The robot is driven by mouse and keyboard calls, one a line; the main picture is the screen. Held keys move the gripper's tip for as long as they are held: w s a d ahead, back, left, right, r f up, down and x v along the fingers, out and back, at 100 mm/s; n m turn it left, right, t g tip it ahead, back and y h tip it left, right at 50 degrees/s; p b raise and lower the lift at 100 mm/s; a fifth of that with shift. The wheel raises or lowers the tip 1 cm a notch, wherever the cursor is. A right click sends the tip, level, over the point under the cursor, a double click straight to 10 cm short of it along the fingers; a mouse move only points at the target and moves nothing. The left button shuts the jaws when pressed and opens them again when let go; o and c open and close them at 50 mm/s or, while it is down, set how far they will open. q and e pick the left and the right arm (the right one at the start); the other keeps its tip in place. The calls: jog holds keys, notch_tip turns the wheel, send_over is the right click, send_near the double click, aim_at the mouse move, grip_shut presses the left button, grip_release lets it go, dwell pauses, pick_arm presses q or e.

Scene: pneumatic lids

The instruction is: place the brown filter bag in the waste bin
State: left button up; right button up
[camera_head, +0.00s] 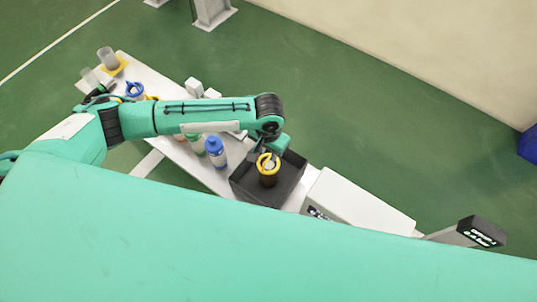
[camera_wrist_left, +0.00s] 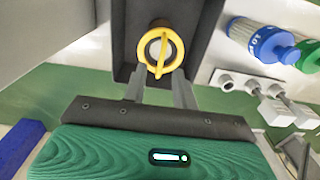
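The brown filter bag (camera_head: 268,178), topped by a yellow ring with a crossbar, stands inside the black open box that looks like the waste bin (camera_head: 247,193). In the left wrist view the yellow ring (camera_wrist_left: 157,52) lies just beyond my fingertips, inside the dark bin (camera_wrist_left: 196,38); most of the brown body is hidden under it. My left gripper (camera_head: 268,152) is over the bin, close above the ring. Its two fingers (camera_wrist_left: 160,78) are spread, with a clear gap and nothing gripped between them. Whether a fingertip touches the ring I cannot tell. My right gripper is out of view.
A blue-capped bottle (camera_head: 215,151) and a green-capped bottle (camera_head: 195,142) stand left of the bin. A white box-shaped machine (camera_head: 360,203) is close on its right. A blue ring-topped item (camera_head: 134,89) and a grey cup on a yellow base (camera_head: 107,58) are at the table's far left.

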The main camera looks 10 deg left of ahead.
pick_arm(q)
notch_tip(320, 180, up, 8)
jog(key=shift+r, duration=0.2)
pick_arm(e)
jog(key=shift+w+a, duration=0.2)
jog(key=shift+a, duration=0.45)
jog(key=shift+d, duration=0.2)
